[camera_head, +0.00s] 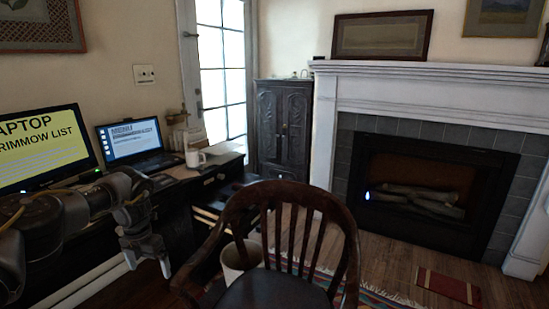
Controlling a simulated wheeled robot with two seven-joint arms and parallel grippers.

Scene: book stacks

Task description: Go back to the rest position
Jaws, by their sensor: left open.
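My left arm comes in from the left, in front of the desk and the monitor. My left gripper (148,264) points down beside the desk's front edge. Its two fingertips are apart and nothing shows between them. It hangs to the left of the wooden chair (347,240), apart from it. My right gripper does not show in the head view.
A dark desk (180,172) holds a monitor (45,147), a laptop (135,140) and a white mug (194,157). A pale bin (240,262) stands behind the chair. A fireplace (505,190) and dark cabinet (284,130) stand behind.

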